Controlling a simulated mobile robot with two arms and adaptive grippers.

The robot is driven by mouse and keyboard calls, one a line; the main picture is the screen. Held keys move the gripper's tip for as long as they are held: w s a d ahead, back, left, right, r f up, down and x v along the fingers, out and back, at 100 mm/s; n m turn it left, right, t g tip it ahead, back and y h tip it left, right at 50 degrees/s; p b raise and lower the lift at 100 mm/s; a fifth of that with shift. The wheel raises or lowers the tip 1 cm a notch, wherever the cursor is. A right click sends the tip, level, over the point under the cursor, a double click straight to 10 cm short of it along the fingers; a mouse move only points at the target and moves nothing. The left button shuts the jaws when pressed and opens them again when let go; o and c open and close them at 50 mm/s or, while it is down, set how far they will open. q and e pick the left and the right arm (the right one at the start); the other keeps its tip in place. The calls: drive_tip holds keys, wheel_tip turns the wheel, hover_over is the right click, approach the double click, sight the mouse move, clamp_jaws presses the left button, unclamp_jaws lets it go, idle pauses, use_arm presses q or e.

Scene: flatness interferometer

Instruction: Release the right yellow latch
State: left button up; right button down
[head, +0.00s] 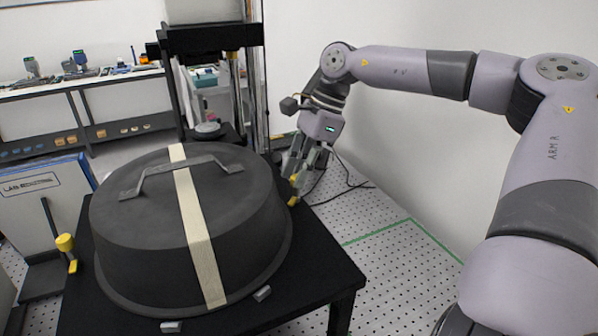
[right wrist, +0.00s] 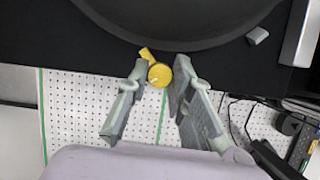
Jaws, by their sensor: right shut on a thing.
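The right yellow latch (head: 293,201) is at the right edge of the black table, beside the dark round cover (head: 130,225). My right gripper (head: 297,176) reaches down to it and hides part of it. In the right wrist view the latch's round yellow knob (right wrist: 160,75) lies between the two fingertips of my right gripper (right wrist: 159,68), and the gripper is shut on it. A short yellow arm of the latch points toward the cover. My left gripper is not in view.
A pale strap (head: 203,250) and a grey handle (head: 150,174) cross the cover's top. Grey blocks (head: 262,293) sit by its base. A dark column frame (head: 210,40) rises behind. A white wall (head: 420,130) stands to the right, with black cables (head: 345,186) on the perforated floor.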

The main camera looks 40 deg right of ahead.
drive_tip(key=n+g, duration=0.1)
drive_tip(key=n, duration=0.1)
drive_tip(key=n+g, duration=0.1)
drive_tip(key=n, duration=0.2)
drive_tip(key=shift+w+b, duration=0.2)
drive_tip(key=shift+b, duration=0.2)
drive_tip(key=shift+n+g, duration=0.8)
drive_tip(key=shift+n, duration=1.5)
drive_tip(key=c, duration=1.4)
unclamp_jaws()
drive_tip(key=shift+c, duration=0.2)
drive_tip(key=v, duration=1.2)
drive_tip(key=shift+w+a, duration=0.15)
